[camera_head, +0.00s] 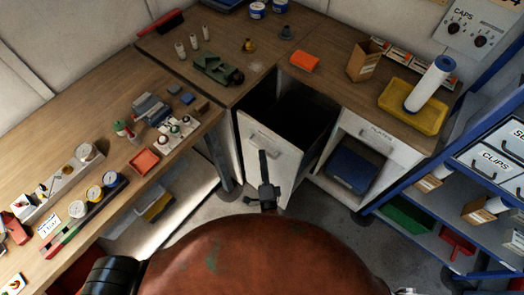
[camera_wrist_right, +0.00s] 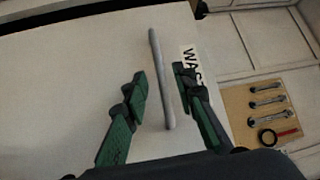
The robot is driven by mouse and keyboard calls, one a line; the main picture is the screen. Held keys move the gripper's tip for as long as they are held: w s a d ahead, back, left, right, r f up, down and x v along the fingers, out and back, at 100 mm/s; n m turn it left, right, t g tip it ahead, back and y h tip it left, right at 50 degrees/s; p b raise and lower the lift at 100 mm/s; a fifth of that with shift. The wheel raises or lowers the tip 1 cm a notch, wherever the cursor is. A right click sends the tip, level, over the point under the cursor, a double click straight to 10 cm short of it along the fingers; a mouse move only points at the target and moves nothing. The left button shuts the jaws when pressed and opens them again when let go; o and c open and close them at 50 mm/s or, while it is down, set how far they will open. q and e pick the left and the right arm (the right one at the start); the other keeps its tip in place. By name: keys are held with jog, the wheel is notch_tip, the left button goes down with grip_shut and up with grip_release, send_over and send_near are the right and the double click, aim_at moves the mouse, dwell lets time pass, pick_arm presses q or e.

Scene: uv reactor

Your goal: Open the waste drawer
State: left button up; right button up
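The waste drawer's white front (camera_head: 283,160) stands forward of the cabinet under the corner counter, and its dark inside shows behind it. In the right wrist view the white front (camera_wrist_right: 75,90) carries a label (camera_wrist_right: 190,62) starting "WAS", partly covered by a finger. Its grey bar handle (camera_wrist_right: 160,75) runs between the two green-padded fingers of my right gripper (camera_wrist_right: 159,84). The fingers are apart, with visible gaps to the bar on both sides. In the head view my right gripper (camera_head: 264,172) is in front of the drawer front. My left gripper is not in view.
Right of the drawer is an open cabinet bay with a blue bin (camera_head: 350,165). A blue shelf rack (camera_head: 415,235) stands at the right. A dark table leg (camera_head: 217,165) is close left of the drawer. Grey floor (camera_head: 325,215) shows in front.

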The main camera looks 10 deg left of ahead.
jog(key=v, duration=0.8)
jog(key=shift+s+d+f, duration=0.1)
jog(key=shift+s, duration=0.05)
jog(key=s+d+f+n+g, duration=0.35)
jog(key=d+f, duration=0.25)
jog(key=f, duration=0.6)
jog(key=s+d+f+n+g, duration=0.2)
jog(key=s+d+f+n, duration=0.3)
jog(key=f, duration=0.6)
jog(key=s+d+f+n+g, duration=0.1)
jog(key=d+f+n+g, duration=0.2)
jog(key=d+f, duration=0.65)
jog(key=s+d+f+n+g+h, duration=0.1)
jog(key=s+d+f+g, duration=0.2)
jog(key=s+d+f, duration=0.35)
jog(key=s+d+f+n+g+h, duration=0.1)
jog(key=s+d+f+g+h, duration=0.15)
jog(key=s+f, duration=0.7)
jog(key=s+d+f+g, duration=0.1)
jog(key=s+d, duration=0.1)
jog(key=s, duration=0.4)
jog(key=s+d+f+n+g+h, duration=0.1)
jog(key=s+d+g, duration=0.1)
jog(key=s, duration=0.4)
jog(key=s+d+f+g, duration=0.1)
jog(key=s+d, duration=0.3)
jog(key=s, duration=0.3)
jog(key=shift+d+n, duration=0.25)
jog(key=shift+n, duration=0.1)
